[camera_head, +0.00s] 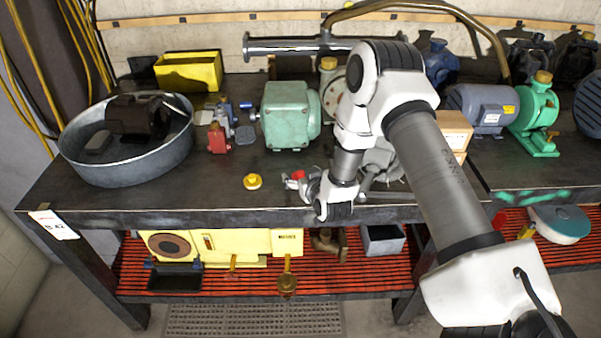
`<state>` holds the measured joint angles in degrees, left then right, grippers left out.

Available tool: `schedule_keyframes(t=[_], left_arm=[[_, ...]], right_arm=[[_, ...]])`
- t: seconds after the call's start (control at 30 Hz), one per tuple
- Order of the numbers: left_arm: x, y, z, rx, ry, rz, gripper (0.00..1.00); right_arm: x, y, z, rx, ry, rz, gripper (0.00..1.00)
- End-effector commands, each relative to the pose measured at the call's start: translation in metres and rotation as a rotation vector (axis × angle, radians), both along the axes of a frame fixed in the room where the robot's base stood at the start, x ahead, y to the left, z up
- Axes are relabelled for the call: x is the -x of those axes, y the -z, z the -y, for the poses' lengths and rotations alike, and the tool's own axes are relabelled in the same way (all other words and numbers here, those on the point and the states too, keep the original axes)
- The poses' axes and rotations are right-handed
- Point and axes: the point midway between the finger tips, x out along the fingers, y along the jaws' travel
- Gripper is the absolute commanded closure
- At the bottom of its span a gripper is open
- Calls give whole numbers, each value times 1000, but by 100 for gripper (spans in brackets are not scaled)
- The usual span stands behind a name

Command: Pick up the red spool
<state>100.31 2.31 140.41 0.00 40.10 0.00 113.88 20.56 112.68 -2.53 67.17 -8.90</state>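A small red piece (297,175) shows on the workbench beside my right wrist, mostly hidden; I cannot tell whether it is the red spool. Another red object (217,139), upright and blocky, stands on the bench left of the green motor. My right arm reaches in from the lower right and bends down to the bench, with its white and black wrist low near the front edge. The fingers of my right gripper (302,185) are small and hard to make out close to the small red piece. I cannot tell whether they hold it. My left gripper is not in view.
A round metal tub (125,172) holding a dark motor stands at the left of the bench (195,200). A green motor (289,112) stands behind my wrist. A yellow bin (188,70) is at the back. A small yellow fitting (252,181) lies on the otherwise clear front area.

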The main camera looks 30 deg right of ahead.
Motion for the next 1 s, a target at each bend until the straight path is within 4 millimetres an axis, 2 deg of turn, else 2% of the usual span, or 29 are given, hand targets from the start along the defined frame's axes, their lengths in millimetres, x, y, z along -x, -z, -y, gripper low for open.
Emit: schedule_keyframes(t=[0.1, 0.27, 0.3, 0.43, 0.83, 1.0], left_arm=[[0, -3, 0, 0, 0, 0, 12], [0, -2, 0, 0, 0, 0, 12], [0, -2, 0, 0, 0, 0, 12], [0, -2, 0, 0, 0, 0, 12], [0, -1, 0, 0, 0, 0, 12], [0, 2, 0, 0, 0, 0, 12]], right_arm=[[-10, 4, 2, 0, 0, -1, 17], [-10, 5, 2, -1, 0, -1, 17], [-10, 5, 2, -1, 0, -1, 24], [-10, 5, 2, -1, 0, -2, 70], [-10, 4, 2, -1, 0, -2, 71], [-10, -13, 2, -2, 0, 1, 71]])
